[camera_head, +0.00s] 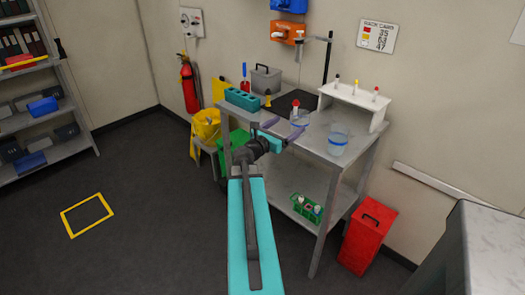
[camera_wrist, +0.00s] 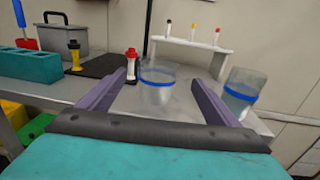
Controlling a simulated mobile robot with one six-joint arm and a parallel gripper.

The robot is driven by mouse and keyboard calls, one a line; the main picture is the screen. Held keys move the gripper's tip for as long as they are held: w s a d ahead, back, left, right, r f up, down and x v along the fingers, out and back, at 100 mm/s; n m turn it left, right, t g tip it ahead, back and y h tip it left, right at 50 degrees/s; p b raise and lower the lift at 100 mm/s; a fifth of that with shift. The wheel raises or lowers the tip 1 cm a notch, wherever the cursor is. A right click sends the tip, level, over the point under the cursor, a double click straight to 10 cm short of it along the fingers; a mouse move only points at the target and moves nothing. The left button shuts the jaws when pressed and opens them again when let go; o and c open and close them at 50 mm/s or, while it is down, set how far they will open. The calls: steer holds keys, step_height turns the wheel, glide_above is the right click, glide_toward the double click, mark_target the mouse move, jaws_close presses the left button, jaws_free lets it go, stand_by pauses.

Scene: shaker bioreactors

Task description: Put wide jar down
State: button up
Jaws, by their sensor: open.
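Two clear jars with blue bands stand upright on the metal bench; I cannot tell which is the wide jar. One jar (camera_head: 299,119) is just past my gripper (camera_head: 284,128); in the wrist view this jar (camera_wrist: 158,88) shows in the gap between the fingers. The other jar (camera_head: 338,141) stands nearer the bench's front right; in the wrist view it (camera_wrist: 242,94) is right of the right finger. My gripper (camera_wrist: 160,80) is open, with nothing clasped between its purple fingers.
The metal bench (camera_head: 312,143) also carries a white rack (camera_head: 354,98) with small vials, a red-capped vial (camera_wrist: 131,65), a yellow-and-black vial (camera_wrist: 74,58), a teal block (camera_wrist: 28,66) and a grey box (camera_wrist: 66,38). A red box (camera_head: 367,238) stands on the floor at right.

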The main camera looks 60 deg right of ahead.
steer(key=w+a+f+m+t+y, duration=0.1)
steer(key=w+a+f, duration=0.25)
steer(key=f, duration=0.25)
steer(key=w+a+f+m+y, duration=0.2)
steer(key=w+a+f, duration=0.1)
steer(key=a+f, duration=0.25)
steer(key=w+a+f+m+t+y, duration=0.1)
steer(key=w+a+f, duration=0.2)
steer(key=f, duration=0.4)
steer(key=w+a+f+m+y, duration=0.3)
steer(key=a+f+m+y, duration=0.15)
steer(key=a+f, duration=1.25)
steer(key=s+a+f+m+y, duration=0.1)
steer(key=a+f+y, duration=0.1)
steer(key=a+f, duration=0.3)
steer(key=a+f+m+y, duration=0.1)
steer(key=a+f, duration=0.1)
steer(key=a, duration=0.6)
steer(key=s+a+f+m+g+y, duration=0.1)
steer(key=s+a+f+y, duration=0.1)
steer(key=s+a, duration=0.3)
steer(key=s+a+f+m+g+y, duration=0.2)
steer(key=s+a+f, duration=0.2)
steer(key=a, duration=0.9)
steer(key=s+a+f+m+g+y, duration=0.1)
steer(key=s+a+f, duration=0.3)
steer(key=a, duration=0.5)
steer(key=shift+s+a+f+m+y, duration=0.15)
steer(key=shift+s+a+m+y, duration=0.25)
steer(key=shift+s+m+y, duration=0.35)
